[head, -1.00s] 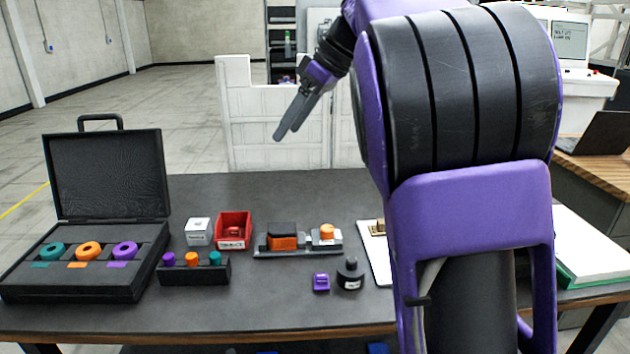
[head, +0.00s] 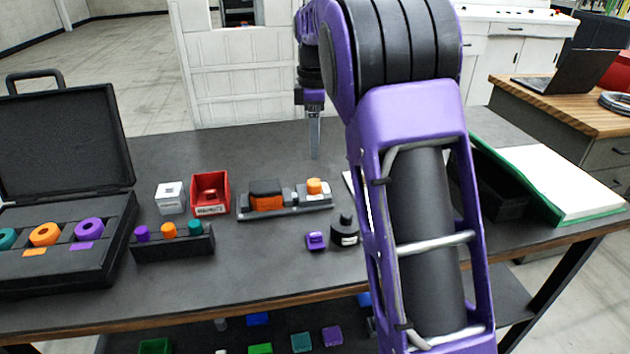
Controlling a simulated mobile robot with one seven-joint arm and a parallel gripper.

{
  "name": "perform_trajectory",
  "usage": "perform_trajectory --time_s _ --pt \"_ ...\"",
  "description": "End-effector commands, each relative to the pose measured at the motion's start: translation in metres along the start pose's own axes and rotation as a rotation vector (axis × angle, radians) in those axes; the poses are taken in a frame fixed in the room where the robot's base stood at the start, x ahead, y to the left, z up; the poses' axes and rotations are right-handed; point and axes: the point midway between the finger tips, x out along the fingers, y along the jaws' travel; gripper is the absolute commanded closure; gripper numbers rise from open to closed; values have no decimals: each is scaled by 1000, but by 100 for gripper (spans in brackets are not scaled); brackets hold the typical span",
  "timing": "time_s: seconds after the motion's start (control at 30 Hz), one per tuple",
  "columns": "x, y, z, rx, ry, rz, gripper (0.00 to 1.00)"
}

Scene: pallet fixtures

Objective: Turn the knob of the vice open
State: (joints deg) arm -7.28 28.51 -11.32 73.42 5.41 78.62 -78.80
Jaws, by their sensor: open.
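The vice (head: 285,204) is a low grey fixture with an orange and black jaw block, lying on the dark table. Its orange knob (head: 314,186) stands upright on the right end. My gripper (head: 315,150) points downward above and behind the knob, apart from it. It is seen edge-on, so the gap between its fingers does not show. Nothing is seen in it.
A red bin (head: 210,194) and a white box (head: 170,198) stand left of the vice. A black rack (head: 172,244) holds coloured pegs. An open case (head: 66,250) is at left.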

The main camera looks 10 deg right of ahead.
Motion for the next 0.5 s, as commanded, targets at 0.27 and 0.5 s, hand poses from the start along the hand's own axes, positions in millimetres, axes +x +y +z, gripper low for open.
perform_trajectory --time_s 0.27,0.5 --pt "63 -1 0 0 0 -3 26" --pt "94 0 -1 0 1 -1 26"
